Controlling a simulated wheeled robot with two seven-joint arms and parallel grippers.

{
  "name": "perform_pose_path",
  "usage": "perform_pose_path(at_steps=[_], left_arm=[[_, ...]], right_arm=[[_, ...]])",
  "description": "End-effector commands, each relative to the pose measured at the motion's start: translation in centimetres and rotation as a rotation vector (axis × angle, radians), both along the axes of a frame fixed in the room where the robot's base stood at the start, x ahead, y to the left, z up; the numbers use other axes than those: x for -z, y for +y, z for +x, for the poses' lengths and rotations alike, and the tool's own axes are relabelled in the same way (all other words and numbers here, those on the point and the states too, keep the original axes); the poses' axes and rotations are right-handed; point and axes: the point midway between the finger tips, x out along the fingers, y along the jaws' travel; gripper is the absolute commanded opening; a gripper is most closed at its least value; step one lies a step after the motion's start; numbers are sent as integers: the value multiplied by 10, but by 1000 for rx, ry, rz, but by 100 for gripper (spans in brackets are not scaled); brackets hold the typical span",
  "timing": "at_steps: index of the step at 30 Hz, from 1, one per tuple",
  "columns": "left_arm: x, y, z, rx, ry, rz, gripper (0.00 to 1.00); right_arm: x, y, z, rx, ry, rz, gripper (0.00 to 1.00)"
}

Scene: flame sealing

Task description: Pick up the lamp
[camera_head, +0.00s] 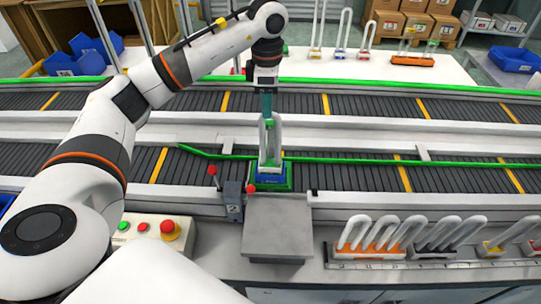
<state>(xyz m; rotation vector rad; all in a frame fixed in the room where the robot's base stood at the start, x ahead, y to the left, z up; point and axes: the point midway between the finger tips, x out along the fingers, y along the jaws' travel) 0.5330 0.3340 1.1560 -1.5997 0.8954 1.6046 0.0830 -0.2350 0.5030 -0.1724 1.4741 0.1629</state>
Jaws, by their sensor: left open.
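The lamp (275,144) is a white U-shaped tube standing upright on a blue base (270,178). The base sits in a green fixture at the near conveyor's front edge. My left gripper (268,121) points straight down at the top of the lamp, with its teal fingers open. The fingers overlap the lamp's upper part in the picture, and I cannot tell whether they touch it. My right gripper is not in view.
A row of lamps in coloured holders (375,236) stands on a rack at the front right. A grey plate (278,228) lies before the fixture. Red-tipped posts (212,171) stand beside it. A button box (150,229) is at the front left. More lamps (341,38) stand on the back table.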

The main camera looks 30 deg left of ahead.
Motion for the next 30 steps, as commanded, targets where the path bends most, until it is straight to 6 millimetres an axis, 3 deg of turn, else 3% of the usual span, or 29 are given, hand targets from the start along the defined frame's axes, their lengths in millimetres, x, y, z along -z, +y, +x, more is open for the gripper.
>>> perform_pose_path(at_steps=[8, 15, 24, 30], left_arm=[[21, -1, -4, 1, 3, -1, 42], [56, -3, -8, 1, 2, -1, 42], [63, -3, -7, 1, -2, -2, 42], [62, -3, -7, 1, -2, -3, 9]], right_arm=[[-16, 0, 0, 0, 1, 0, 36], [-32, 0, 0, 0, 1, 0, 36], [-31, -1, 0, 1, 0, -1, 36], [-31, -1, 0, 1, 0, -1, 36]])
